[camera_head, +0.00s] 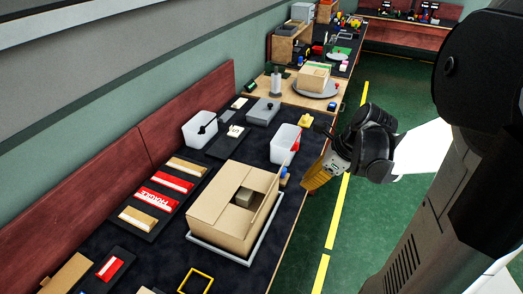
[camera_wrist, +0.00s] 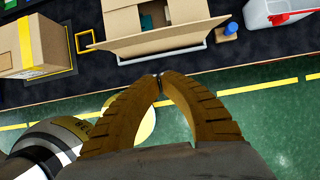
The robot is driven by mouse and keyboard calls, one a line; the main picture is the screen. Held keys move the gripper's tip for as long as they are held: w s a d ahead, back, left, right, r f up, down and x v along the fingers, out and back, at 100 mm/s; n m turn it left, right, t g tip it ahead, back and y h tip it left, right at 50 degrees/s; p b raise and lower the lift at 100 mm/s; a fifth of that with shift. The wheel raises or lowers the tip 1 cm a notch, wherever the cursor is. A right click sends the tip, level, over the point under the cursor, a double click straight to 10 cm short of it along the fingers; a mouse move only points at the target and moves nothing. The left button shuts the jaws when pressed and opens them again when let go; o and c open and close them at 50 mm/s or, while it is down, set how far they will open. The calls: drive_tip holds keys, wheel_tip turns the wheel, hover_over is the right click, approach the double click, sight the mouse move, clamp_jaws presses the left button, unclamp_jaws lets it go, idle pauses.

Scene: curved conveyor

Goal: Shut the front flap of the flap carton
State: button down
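The flap carton (camera_head: 222,220) is a brown box on the dark bench, in a light grey frame on the surface. A grey block shows through its partly open top. Its front flap (camera_head: 267,206), on the side facing the aisle, stands raised. In the wrist view the carton (camera_wrist: 137,16) is at the top, with the flap (camera_wrist: 158,40) along its near edge. My gripper (camera_head: 306,188) is right of the carton, over the bench edge and apart from the flap. Its yellow-brown fingers (camera_wrist: 159,77) meet at the tips with nothing between them.
A blue-topped peg (camera_head: 283,177) stands close to the carton's right corner. White bins (camera_head: 284,143) and (camera_head: 200,129) stand behind. A black board with packets (camera_head: 165,190) lies left. A yellow square frame (camera_head: 195,281) lies in front. The green aisle floor is clear.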

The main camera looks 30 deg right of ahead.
drive_tip(key=w+a+f+b, duration=0.4)
drive_tip(key=w+a+f, duration=0.1)
drive_tip(key=w+f, duration=0.1)
drive_tip(key=shift+w+f, duration=0.2)
drive_tip(key=shift+f, duration=0.3)
drive_tip(key=shift+w+r, duration=0.1)
drive_tip(key=shift+w+a+r+g+h, duration=0.15)
drive_tip(key=shift+w+g+h, duration=0.15)
drive_tip(key=shift+g, duration=0.1)
drive_tip(key=shift+p, duration=0.3)
